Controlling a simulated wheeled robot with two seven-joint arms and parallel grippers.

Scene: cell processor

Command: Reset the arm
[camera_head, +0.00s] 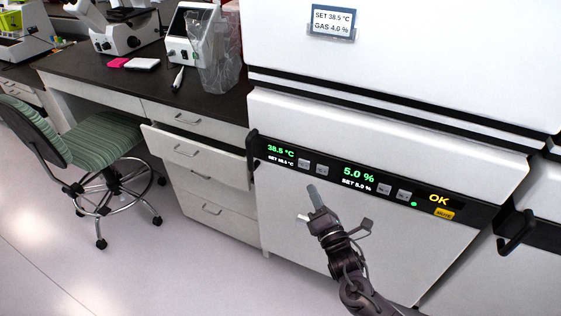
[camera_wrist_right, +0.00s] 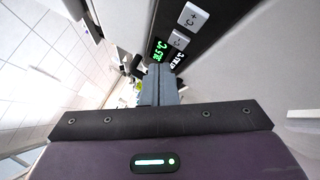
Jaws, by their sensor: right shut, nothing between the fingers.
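My right gripper (camera_head: 316,196) is in front of the white incubator's lower door, just below the black control panel (camera_head: 372,188). Its fingers are closed together and empty, pointing up and to the left. In the right wrist view the shut fingers (camera_wrist_right: 160,85) show beside the panel, whose buttons and green digits (camera_wrist_right: 160,50) are close by. Whether the fingertips touch the panel cannot be told, though they look apart from it. The panel reads 38.5 °C and 5.0 %, with an OK light (camera_head: 439,198). My left gripper is not in view.
A label (camera_head: 332,20) on the upper unit reads SET 38.5 °C, GAS 4.0 %. A drawer (camera_head: 195,152) stands partly open left of the incubator. A green striped chair (camera_head: 105,138) is at the left. A dark handle (camera_head: 515,232) sticks out at right.

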